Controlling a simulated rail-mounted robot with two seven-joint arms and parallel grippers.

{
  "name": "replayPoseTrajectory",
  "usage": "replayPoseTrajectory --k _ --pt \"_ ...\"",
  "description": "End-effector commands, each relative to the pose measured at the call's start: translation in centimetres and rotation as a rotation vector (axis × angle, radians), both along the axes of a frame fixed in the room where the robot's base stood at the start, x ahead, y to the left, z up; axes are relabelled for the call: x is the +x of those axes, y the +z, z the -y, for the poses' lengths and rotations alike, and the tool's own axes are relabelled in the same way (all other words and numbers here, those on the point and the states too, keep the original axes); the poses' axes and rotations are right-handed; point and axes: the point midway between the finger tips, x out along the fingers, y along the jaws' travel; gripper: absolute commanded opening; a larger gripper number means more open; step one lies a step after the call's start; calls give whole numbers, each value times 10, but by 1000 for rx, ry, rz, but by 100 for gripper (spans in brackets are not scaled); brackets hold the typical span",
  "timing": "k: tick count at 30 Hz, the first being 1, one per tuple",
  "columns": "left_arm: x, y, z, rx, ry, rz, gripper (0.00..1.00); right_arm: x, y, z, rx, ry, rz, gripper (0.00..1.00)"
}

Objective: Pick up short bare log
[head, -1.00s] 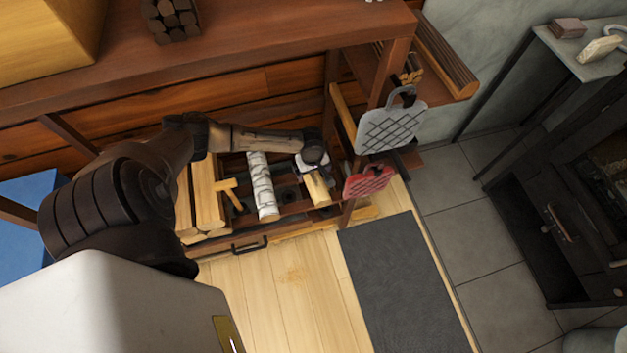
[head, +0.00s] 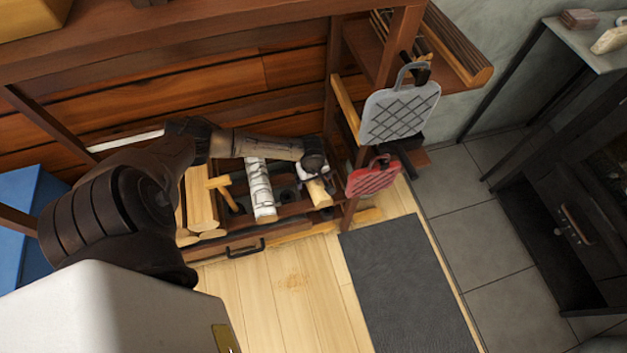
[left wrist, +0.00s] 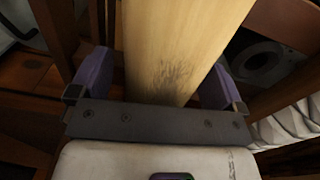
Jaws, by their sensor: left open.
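The short bare log (head: 318,192) is pale, smooth wood and lies in the low rack below the shelf, to the right of the birch log (head: 260,190). My left gripper (head: 313,170) is over its far part and hides that end. In the left wrist view, the bare log (left wrist: 172,45) runs between the two purple fingers of my left gripper (left wrist: 155,85). The fingers are apart, one on each side of the log; a dark gap shows at the left finger. My right gripper is not in view.
Split pale logs (head: 199,202) and a wooden-handled tool (head: 222,187) lie left of the birch log. A grey grid pan (head: 400,113) and a red one (head: 373,177) hang close on the right. A dark mat (head: 405,285) lies on the floor.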

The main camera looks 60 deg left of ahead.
Motion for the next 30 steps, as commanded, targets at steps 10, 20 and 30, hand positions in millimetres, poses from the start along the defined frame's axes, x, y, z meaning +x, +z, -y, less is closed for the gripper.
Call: replayPoseTrajectory --k 10,20,30 --pt "0 1 0 0 0 0 73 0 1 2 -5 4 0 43" --pt "0 1 0 0 0 0 42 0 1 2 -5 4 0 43" --pt "0 2 0 0 0 1 32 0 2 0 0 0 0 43"
